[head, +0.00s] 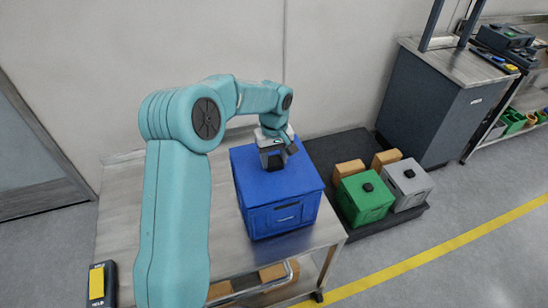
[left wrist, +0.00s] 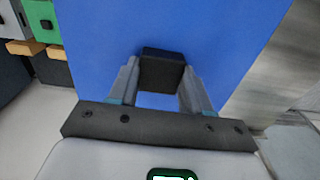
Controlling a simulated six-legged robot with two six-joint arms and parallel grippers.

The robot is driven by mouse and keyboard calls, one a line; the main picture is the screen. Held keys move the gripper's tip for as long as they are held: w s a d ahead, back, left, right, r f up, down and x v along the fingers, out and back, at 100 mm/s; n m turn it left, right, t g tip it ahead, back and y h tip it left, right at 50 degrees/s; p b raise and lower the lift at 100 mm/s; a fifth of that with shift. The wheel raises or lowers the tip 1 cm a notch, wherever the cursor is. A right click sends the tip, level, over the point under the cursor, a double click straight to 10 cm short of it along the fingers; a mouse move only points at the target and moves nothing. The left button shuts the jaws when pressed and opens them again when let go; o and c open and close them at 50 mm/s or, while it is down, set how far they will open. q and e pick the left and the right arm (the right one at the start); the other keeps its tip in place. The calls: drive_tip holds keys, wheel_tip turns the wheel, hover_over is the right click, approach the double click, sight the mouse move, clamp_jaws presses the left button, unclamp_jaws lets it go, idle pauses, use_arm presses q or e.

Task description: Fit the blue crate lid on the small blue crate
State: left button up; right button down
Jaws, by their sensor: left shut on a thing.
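The blue crate lid (head: 296,178) lies over the top of the small blue crate (head: 286,218), which stands on the metal table. The lid looks level and lined up with the crate's sides; I cannot tell whether a thin gap is left between them. My left gripper (head: 272,160) is above the lid, pointing down, and partly hides its middle. In the left wrist view the gripper (left wrist: 161,78) is shut on the lid's black knob (left wrist: 161,62), with the blue lid (left wrist: 215,40) filling much of the picture. My right gripper is not in view.
The table (head: 122,215) has bare room left of the crate. On a dark floor platform (head: 330,150) to the right stand a green crate (head: 362,205), a grey crate (head: 410,190) and brown boxes (head: 349,168). A dark cabinet (head: 430,115) stands behind. A wall is close behind the table.

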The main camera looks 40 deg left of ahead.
use_arm(q)
drive_tip(key=shift+f, duration=0.1)
idle(0.3)
drive_tip(key=o, duration=1.7)
drive_tip(key=shift+r+p, duration=2.45)
drive_tip(key=shift+r, duration=1.1)
drive_tip(key=shift+f, duration=0.1)
drive_tip(key=shift+s, duration=0.1)
